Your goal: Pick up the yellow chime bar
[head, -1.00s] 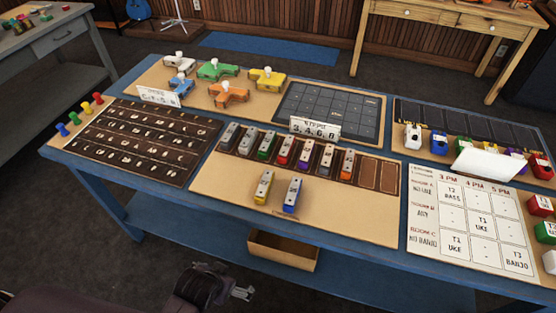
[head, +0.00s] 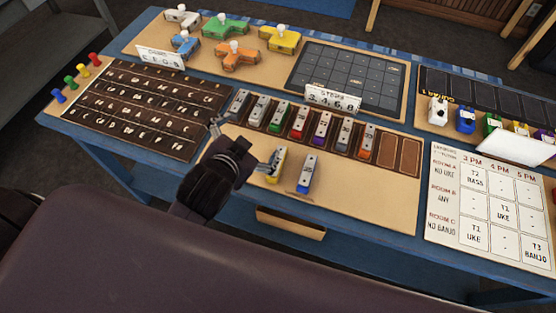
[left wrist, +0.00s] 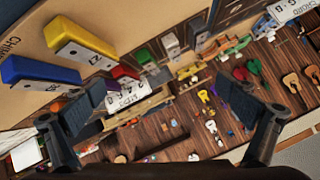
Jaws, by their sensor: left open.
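The yellow chime bar (head: 277,170) lies on the tan board in front of the chime rack, left of the blue chime bar (head: 306,174). In the left wrist view the yellow chime bar (left wrist: 84,40) is at the upper left, above the blue chime bar (left wrist: 40,75). My left gripper (head: 244,145) is open and empty, just left of the yellow bar. One finger overlaps the bar's left edge in the head view; I cannot tell if it touches. The wrist view (left wrist: 160,102) shows the fingers spread with no bar between them. My right gripper is not in view.
The dark rack (head: 387,150) behind holds a row of several chime bars, with empty slots at its right. A card reading 3, 4, 6, 8 (head: 333,99) stands behind it. A dark letter board (head: 140,110) lies left. The tan board (head: 370,195) is clear to the right.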

